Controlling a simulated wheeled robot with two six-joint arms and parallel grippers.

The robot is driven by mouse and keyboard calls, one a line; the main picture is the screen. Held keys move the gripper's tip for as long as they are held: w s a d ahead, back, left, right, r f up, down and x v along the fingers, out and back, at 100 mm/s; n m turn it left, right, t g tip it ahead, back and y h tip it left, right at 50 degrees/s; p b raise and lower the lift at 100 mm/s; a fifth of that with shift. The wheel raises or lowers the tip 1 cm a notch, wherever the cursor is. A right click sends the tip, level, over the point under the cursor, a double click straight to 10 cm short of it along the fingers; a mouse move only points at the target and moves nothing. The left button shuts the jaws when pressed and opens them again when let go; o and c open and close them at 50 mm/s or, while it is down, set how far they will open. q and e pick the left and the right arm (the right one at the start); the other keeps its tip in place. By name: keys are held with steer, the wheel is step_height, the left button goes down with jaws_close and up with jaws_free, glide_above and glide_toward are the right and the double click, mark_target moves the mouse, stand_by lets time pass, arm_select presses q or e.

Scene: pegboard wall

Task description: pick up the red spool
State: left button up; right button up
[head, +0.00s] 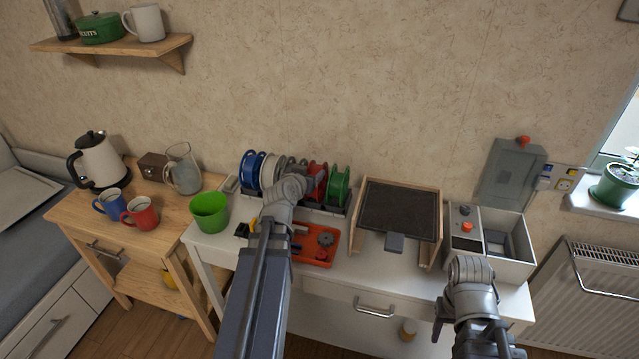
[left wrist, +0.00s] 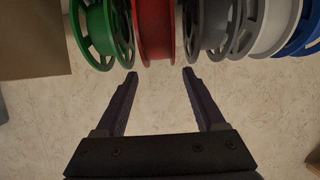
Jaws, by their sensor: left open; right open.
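The red spool (head: 317,182) stands in a row of spools on the white table at the wall, between a grey spool and the green spool (head: 338,187). My left wrist partly covers the row in the head view. In the left wrist view, the red spool (left wrist: 155,32) is just beyond the gap between the two fingertips of my left gripper (left wrist: 160,74). That gripper is open and empty, with no visible contact. My right gripper (head: 440,316) is low at the table's front right, mostly hidden by its own arm, and away from the spools.
Grey spools (left wrist: 206,25) and the green spool (left wrist: 102,32) flank the red one closely. An orange tray (head: 325,254) lies in front of the row, a green cup (head: 209,212) to the left. A dark-topped wooden stand (head: 436,215) is to the right.

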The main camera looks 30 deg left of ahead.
arm_select(q)
steer(key=b+x, duration=0.3)
steer(key=x, duration=0.7)
steer(key=shift+w+f+b, duration=0.15)
steer(key=shift+w+b, duration=0.1)
steer(key=shift+b, duration=0.05)
steer(key=shift+s, duration=0.1)
jaws_close()
